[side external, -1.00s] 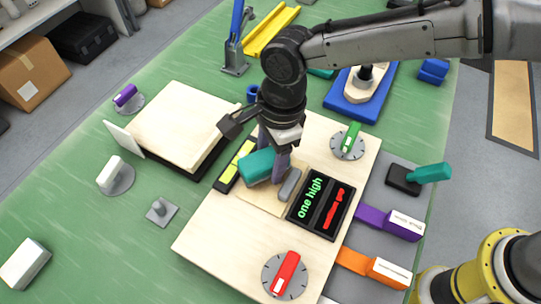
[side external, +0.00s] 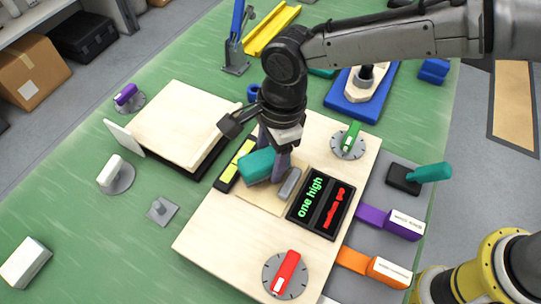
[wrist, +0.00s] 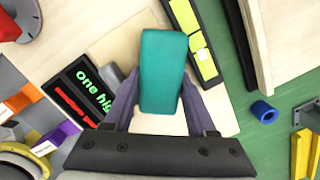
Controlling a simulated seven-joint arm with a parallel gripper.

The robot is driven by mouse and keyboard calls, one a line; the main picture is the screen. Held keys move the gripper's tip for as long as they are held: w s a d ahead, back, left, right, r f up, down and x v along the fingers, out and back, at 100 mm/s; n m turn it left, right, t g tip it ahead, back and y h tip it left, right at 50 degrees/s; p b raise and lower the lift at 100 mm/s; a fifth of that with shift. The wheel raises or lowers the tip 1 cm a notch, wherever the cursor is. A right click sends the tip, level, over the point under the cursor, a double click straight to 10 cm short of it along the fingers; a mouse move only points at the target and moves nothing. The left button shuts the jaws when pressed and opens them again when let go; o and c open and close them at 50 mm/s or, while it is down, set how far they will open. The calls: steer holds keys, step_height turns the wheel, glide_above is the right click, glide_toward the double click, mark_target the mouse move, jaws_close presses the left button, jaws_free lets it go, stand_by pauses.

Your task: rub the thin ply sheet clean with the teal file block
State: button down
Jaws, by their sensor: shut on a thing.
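My gripper (side external: 269,165) points down over the large pale board and is shut on the teal file block (side external: 257,166). In the wrist view the teal file block (wrist: 162,70) sits between the two purple-grey fingers of my gripper (wrist: 155,103). The thin ply sheet (side external: 262,197) is a light tan piece lying on the board under and beside the block, partly hidden by it and the fingers. I cannot tell for sure whether the block touches the sheet.
Beside the sheet are a black display (side external: 320,204) reading "one high" in green, a grey block (side external: 290,184) and a yellow-marked black strip (side external: 235,165). A red dial (side external: 286,274) and a green dial (side external: 348,140) sit on the board. A pale slab (side external: 180,122) lies left.

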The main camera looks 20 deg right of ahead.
mark_target(269, 156)
steer(key=shift+r, duration=2.25)
steer(key=shift+d, duration=0.1)
steer(key=w+d+r+n, duration=0.1)
steer(key=w+d+n, duration=0.3)
steer(key=w+d, duration=0.45)
steer(key=w+d+n+g+h, duration=0.1)
steer(key=w+d+n, duration=0.4)
steer(key=d, duration=0.7)
steer(key=w+d+r+n, duration=0.1)
steer(key=w+d+n, duration=0.2)
steer(key=w+d, duration=0.6)
steer(key=s+d+f, duration=0.3)
steer(key=s+d, duration=0.7)
steer(key=f+n, duration=0.1)
steer(key=f, duration=0.1)
steer(key=s+f+n, duration=0.1)
steer(key=f, duration=0.2)
steer(key=s+f+n, duration=0.1)
steer(key=f+n, duration=0.1)
steer(key=f, duration=0.1)
steer(key=shift+d, duration=0.2)
